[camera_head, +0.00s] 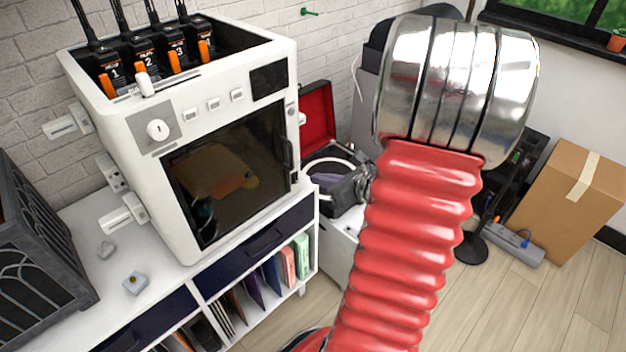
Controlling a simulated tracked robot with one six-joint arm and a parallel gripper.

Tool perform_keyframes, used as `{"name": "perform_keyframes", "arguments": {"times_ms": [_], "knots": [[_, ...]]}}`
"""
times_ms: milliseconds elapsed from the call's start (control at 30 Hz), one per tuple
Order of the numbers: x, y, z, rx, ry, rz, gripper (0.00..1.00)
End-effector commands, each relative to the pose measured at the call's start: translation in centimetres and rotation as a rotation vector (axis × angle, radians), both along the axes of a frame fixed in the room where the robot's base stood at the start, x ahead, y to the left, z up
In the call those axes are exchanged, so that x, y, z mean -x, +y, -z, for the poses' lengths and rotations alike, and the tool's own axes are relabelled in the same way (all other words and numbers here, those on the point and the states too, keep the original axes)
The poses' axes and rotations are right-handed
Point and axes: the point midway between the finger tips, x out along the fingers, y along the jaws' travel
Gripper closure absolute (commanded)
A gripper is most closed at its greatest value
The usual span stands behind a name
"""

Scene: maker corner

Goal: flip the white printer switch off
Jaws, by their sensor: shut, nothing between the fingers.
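The white printer (190,130) stands on a white cabinet at the left, with a dark front window. A small white lever (146,86) sticks up at its top front edge, beside a slot. A round white knob (158,130) sits on a grey panel on the front. I cannot tell which of these is the switch, or whether it is on or off. My gripper is not in view. My red ribbed arm with its metal end fills the middle right, apart from the printer in the picture, and hides what is behind it.
Several black-and-orange units (178,57) sit in the printer's open top. A dark lattice-sided case (45,240) stands left on the white cabinet (160,225). A record player with a red lid (318,118) is behind. A cardboard box (566,200) stands right on the wooden floor.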

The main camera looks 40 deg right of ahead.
Motion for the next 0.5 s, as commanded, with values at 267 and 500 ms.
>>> {"name": "perform_keyframes", "arguments": {"times_ms": [267,500], "knots": [[3.1,-0.1,-2.5,0.002,0.000,0.002,1.00],[4.7,0.0,-3.8,0.001,0.000,0.000,1.00]]}}
